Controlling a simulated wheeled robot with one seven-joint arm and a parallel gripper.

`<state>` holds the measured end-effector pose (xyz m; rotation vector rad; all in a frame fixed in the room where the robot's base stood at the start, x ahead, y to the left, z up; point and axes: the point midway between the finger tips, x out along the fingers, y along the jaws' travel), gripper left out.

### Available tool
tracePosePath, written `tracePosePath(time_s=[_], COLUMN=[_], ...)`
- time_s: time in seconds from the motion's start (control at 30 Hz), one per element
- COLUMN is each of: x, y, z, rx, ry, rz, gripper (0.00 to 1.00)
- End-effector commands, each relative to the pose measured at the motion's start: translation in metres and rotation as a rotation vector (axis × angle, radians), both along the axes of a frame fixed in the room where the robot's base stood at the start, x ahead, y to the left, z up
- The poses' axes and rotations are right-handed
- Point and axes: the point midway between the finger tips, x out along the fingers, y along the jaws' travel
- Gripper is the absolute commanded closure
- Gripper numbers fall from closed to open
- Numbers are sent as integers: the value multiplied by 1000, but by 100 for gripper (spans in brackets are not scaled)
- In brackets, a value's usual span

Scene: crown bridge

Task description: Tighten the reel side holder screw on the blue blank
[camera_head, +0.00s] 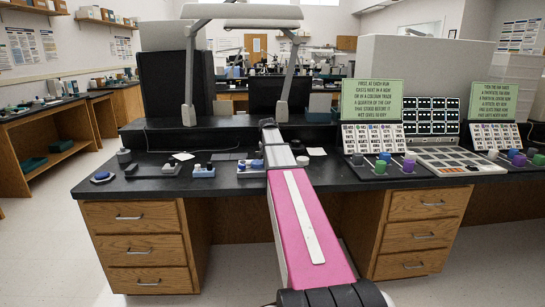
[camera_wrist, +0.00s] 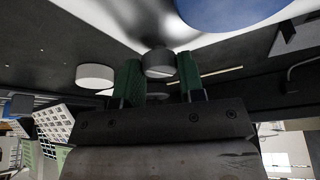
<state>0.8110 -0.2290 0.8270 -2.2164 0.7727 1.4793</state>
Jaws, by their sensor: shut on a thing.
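My gripper (camera_wrist: 159,78) shows in the wrist view with its two green-padded fingers shut on a grey round knob (camera_wrist: 159,62). I cannot tell for sure whether this knob is the reel side holder screw. A large blue rounded surface (camera_wrist: 245,10), possibly the blue blank, is close at the top right, apart from the fingers. In the head view my arm reaches over the bench and hides the gripper and the knob. Small blue-and-white pieces (camera_head: 203,171) stand on the bench left of my arm, and a blue-topped disc (camera_head: 102,176) lies further left.
The black bench top (camera_head: 235,184) has drawers below. A dark tray of small parts (camera_head: 152,170) lies to the left. A green sign (camera_head: 372,99) and coloured caps (camera_head: 409,163) are to the right. A white round piece (camera_wrist: 95,76) is left of the fingers in the wrist view.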

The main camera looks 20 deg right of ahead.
Motion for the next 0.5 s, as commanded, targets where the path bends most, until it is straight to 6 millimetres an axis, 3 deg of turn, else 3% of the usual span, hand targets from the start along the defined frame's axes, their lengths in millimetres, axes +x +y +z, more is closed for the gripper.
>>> tracePosePath(time_s=[0.5], x=[4], y=[2], z=[0], rx=[0], ry=[1], rz=[-471], gripper=[87])
